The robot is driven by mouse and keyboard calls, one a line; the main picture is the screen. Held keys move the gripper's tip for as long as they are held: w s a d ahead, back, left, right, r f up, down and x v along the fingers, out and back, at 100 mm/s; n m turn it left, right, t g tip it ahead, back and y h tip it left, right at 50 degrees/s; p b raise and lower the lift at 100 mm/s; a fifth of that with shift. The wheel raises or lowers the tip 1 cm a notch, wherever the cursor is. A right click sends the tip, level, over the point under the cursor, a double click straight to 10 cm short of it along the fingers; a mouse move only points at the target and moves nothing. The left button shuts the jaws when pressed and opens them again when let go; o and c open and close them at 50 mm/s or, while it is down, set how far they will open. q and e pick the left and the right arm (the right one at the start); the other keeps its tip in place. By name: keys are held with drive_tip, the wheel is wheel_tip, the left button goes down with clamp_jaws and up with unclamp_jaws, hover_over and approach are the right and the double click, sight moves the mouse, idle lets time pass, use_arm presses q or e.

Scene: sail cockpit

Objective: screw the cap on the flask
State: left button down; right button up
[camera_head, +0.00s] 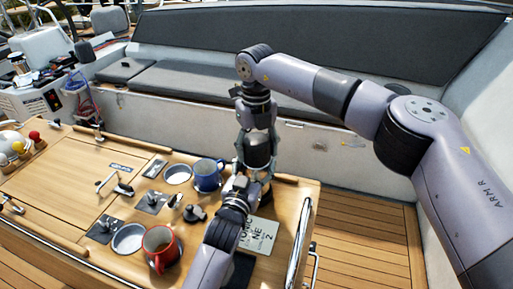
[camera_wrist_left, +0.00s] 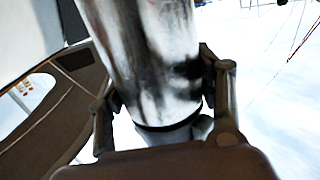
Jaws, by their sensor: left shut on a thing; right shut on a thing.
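The flask shows in the left wrist view as a shiny silver cylinder (camera_wrist_left: 150,55) with a dark ring low down. My left gripper (camera_wrist_left: 160,88) is shut on it, one finger on each side. In the head view the left gripper (camera_head: 254,184) is low and partly hidden, over the table's right end. My right gripper (camera_head: 257,165) points down from above, its fingers around a dark and silver rounded piece (camera_head: 258,150), which looks like the cap. It is directly above the left gripper. Whether cap and flask touch, and how the threads sit, is hidden.
A wooden cockpit table (camera_head: 75,185) holds a blue mug (camera_head: 207,176), a red mug (camera_head: 160,246), metal dishes (camera_head: 128,238) and a lettered plate (camera_head: 259,235). A steel rail (camera_head: 301,240) runs along its right edge. Grey cushioned benches (camera_head: 190,78) stand behind; wooden floor is clear at right.

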sight(256, 138)
drive_tip(key=m, duration=0.6)
drive_tip(key=shift+m, duration=0.3)
drive_tip(key=m, duration=0.4)
drive_tip(key=shift+w, duration=0.1)
drive_tip(key=m, duration=0.3)
drive_tip(key=o, duration=1.3)
drive_tip(key=shift+r, duration=2.2)
drive_tip(key=shift+c, duration=0.5)
